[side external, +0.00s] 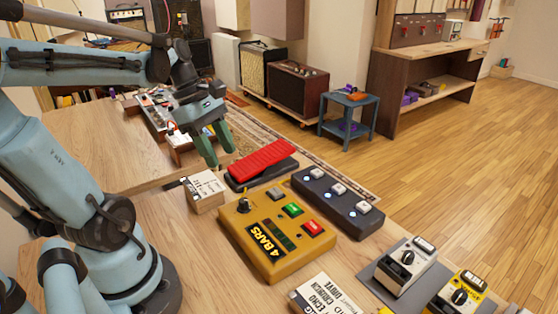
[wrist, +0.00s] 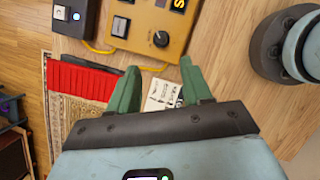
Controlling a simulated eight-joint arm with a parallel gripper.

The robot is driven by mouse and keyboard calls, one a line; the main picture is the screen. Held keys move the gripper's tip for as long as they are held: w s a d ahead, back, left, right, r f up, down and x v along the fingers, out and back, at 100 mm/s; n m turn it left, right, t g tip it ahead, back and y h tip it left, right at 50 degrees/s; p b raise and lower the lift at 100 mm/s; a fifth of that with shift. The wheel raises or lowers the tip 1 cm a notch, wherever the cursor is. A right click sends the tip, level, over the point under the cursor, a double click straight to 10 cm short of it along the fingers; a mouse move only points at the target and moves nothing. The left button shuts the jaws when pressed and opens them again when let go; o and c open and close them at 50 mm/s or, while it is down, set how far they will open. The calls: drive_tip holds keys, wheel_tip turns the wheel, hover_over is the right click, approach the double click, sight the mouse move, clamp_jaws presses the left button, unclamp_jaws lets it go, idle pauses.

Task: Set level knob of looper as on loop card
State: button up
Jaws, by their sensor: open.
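The looper is a mustard-yellow box (side external: 275,240) marked "4 BARS" on the wooden table. Its black level knob (side external: 243,205) stands at its left corner, with a light pointer mark; the knob also shows in the wrist view (wrist: 161,39). The loop card (side external: 205,188) is a white printed card on a small wooden block left of the looper; it is partly hidden behind the fingers in the wrist view (wrist: 163,93), and its print is too small to read. My gripper (side external: 221,158) has green fingers, open and empty, above the table behind the card, apart from the knob.
A red-topped pedal (side external: 262,162) lies behind the looper, close to my fingers. A dark three-switch pedal (side external: 337,204) stands to its right. More pedals (side external: 405,262) and another card block (side external: 325,296) lie at the front right. A yellow cable (wrist: 145,68) runs beside the looper.

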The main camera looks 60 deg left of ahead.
sight(243, 200)
drive_tip(key=shift+x, duration=6)
clamp_jaws()
